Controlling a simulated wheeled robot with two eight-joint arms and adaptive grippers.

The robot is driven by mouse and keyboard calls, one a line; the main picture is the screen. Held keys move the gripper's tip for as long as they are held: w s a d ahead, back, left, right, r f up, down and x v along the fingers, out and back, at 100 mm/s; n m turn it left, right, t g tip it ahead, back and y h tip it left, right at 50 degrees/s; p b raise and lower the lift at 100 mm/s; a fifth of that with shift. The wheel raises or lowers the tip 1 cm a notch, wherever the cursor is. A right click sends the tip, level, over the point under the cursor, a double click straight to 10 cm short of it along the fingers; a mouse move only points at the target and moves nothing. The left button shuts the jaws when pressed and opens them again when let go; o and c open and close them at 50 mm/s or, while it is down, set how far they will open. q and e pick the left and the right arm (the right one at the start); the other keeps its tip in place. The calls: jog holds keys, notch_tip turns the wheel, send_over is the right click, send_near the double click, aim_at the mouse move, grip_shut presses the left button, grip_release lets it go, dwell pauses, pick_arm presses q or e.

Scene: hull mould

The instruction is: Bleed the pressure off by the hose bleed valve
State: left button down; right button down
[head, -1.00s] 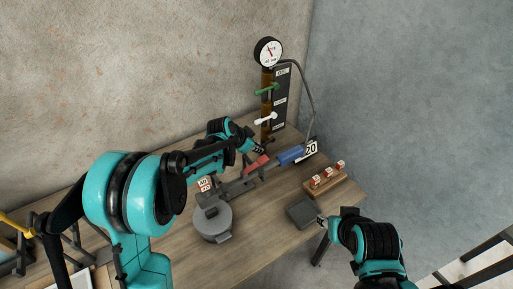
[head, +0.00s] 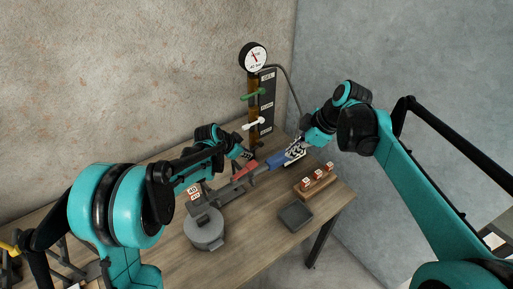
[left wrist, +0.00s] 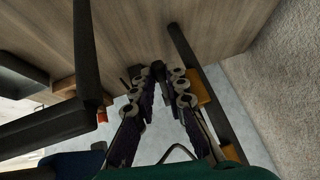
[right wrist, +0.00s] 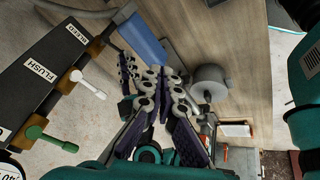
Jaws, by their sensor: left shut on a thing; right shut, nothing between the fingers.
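A dark valve board (head: 266,102) stands at the back under a round gauge (head: 253,57). It carries a green lever (head: 253,95) and a white lever (head: 254,124). In the right wrist view the board reads FLUSH and BLEED, with the white lever (right wrist: 88,84) and green lever (right wrist: 52,138) at left. My left gripper (head: 245,152) is shut on a dark part, which also shows between its fingertips in the left wrist view (left wrist: 158,70); I cannot tell which part.
A grey round pot (head: 204,232), a dark square tray (head: 295,216) and a wooden block with several red-and-white pieces (head: 315,184) stand on the bench. A hose (head: 291,82) arches from the gauge.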

jog(key=w+a+f+n+g+y, duration=0.1)
jog(key=w+a+n+y, duration=0.1)
jog(key=w+n, duration=0.4)
jog(key=w+a+f+n+g+y, duration=0.1)
jog(key=w+f+n+g, duration=0.1)
jog(key=w+n, duration=0.3)
jog(key=n, duration=0.1)
send_over(257, 148)
jog(key=s, duration=0.4)
notch_tip(257, 148, down, 8)
jog(key=shift+w+f+y, duration=0.3)
jog(key=shift+w+f, duration=0.35)
jog(key=shift+f, duration=0.15)
jog(key=shift+w+a+f, duration=0.1)
jog(key=shift+w+f, duration=0.25)
jog(key=shift+f, duration=0.15)
jog(key=shift+f, duration=0.2)
jog(key=shift+w+f, duration=0.15)
jog(key=shift+f, duration=0.15)
